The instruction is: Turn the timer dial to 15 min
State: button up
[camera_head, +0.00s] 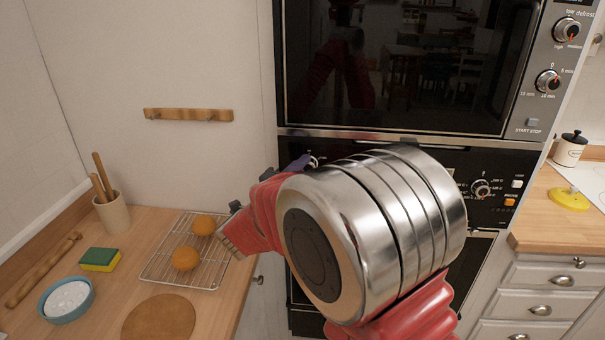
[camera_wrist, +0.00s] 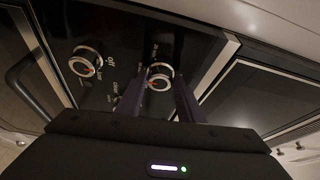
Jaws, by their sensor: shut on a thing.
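In the wrist view, the purple-grey fingers of my gripper (camera_wrist: 160,90) are shut on a silver-rimmed dial (camera_wrist: 160,72) on a black panel. A red mark shows on its face; the printing around it is too small to read. In the head view, only a bit of my gripper (camera_head: 301,163) shows, at the left of the lower oven's control panel (camera_head: 457,165); my arm hides the held dial there. A dial marked in minutes, with 0, 5, 10 and 15 min (camera_head: 548,82), sits on the upper oven's right panel, apart from my gripper.
A second silver-rimmed dial (camera_wrist: 85,62) sits left of the held one. The lower panel also has a right-hand dial (camera_head: 481,188). The left counter carries a wire rack (camera_head: 160,268) with oranges, a sponge (camera_head: 100,259) and a bowl (camera_head: 48,313). Drawers (camera_head: 545,275) stand at right.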

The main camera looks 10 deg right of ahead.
jog(key=shift+d+f+m, duration=0.1)
jog(key=shift+d+m, duration=0.1)
jog(key=shift+m, duration=0.3)
jog(key=o, duration=1.1)
jog(key=shift+a, duration=0.1)
jog(key=shift+c, duration=0.2)
jog(key=v, duration=1.3)
jog(key=shift+s+a, duration=0.25)
